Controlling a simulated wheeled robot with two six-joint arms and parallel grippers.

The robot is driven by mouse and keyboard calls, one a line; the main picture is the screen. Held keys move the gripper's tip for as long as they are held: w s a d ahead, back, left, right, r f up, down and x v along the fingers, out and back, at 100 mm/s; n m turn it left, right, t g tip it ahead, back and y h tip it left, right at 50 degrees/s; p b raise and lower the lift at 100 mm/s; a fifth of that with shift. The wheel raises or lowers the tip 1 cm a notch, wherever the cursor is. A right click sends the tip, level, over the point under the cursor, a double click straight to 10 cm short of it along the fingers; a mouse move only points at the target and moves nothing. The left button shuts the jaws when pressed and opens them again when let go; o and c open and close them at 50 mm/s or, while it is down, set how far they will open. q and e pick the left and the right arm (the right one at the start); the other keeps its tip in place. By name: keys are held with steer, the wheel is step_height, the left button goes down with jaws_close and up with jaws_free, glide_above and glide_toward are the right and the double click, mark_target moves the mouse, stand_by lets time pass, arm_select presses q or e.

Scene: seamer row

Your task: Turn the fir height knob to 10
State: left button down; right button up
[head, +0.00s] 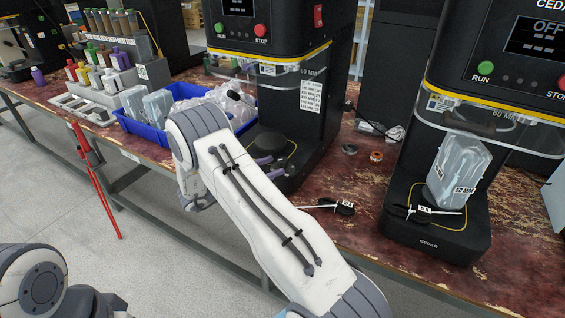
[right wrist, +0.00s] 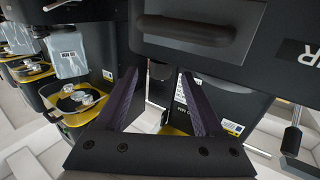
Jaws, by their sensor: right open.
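The middle black seamer (head: 290,100) stands beyond my right arm. It carries a white list of heights in MM (head: 310,96) and a 60 MM mark. No fir name is readable on it, and I cannot make out its height knob. My right gripper (head: 270,165) is low at this seamer's base, partly hidden behind my own arm. In the right wrist view its two purple fingers (right wrist: 162,108) are spread with nothing between them. Dark machine parts and a small label show beyond them. My left gripper is not in view.
The right seamer (head: 425,240) is marked CEDAR, its display reads OFF, and a pouch marked 50 MM (head: 458,172) stands in it. A blue bin (head: 150,131) of bags lies left of the middle seamer.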

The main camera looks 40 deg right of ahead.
mark_target(283, 162)
steer(key=shift+s+d, duration=0.15)
steer(key=shift+d, duration=1)
steer(key=shift+s+d, duration=0.1)
steer(key=shift+d, duration=1)
jaws_close()
steer(key=shift+n+t, duration=0.3)
steer(key=shift+t, duration=0.1)
